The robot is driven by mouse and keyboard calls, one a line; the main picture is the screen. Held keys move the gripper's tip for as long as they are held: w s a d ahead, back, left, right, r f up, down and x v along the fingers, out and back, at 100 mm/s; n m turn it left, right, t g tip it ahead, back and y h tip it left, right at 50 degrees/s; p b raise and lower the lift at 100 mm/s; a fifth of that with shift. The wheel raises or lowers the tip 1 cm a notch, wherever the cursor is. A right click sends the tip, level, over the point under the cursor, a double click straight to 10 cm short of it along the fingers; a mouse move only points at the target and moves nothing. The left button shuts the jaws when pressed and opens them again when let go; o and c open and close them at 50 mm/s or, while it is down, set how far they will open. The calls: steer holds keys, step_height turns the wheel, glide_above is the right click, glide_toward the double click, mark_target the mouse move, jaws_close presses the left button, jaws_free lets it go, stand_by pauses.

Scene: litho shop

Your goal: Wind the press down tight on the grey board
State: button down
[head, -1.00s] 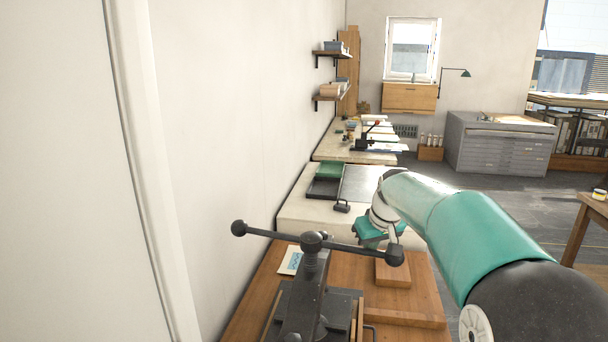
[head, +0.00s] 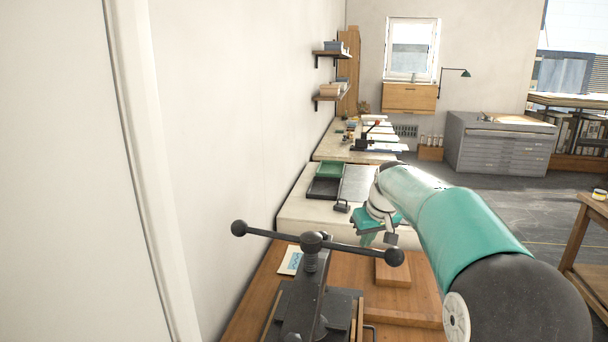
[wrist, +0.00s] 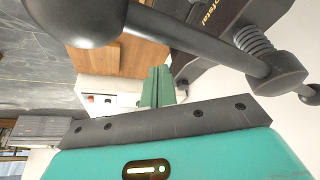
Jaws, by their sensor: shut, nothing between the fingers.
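The black press stands on the wooden bench at the bottom of the head view. Its bar handle (head: 275,236) has a ball at each end and crosses the top of the screw. The right ball (head: 393,257) is nearest my gripper. A dark grey flat piece (head: 340,306) shows under the press bridge; I cannot tell whether it is the grey board or the press plate. My gripper (head: 367,239) is beyond the right ball, apart from it in the picture. In the wrist view the green fingers (wrist: 157,88) are together and empty, and the handle bar (wrist: 195,45) crosses close to the camera.
A wooden block (head: 392,274) and a small blue print (head: 291,260) lie on the bench (head: 260,290). Beyond it is a pale table (head: 300,213) with dark trays. A white wall stands close on the left. Open floor lies to the right.

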step_height(320, 180, up, 8)
steer(key=shift+r, duration=0.2)
stand_by(0.5)
steer(key=s+f+m+t+h, duration=0.1)
steer(key=s+f+m, duration=0.2)
steer(key=s, duration=2.7)
steer(key=s+f, duration=0.7)
steer(key=s, duration=0.1)
steer(key=shift+s+f+m, duration=0.2)
steer(key=shift+s+m, duration=0.15)
steer(key=shift+m, duration=0.05)
steer(key=shift+a, duration=0.1)
stand_by(2.6)
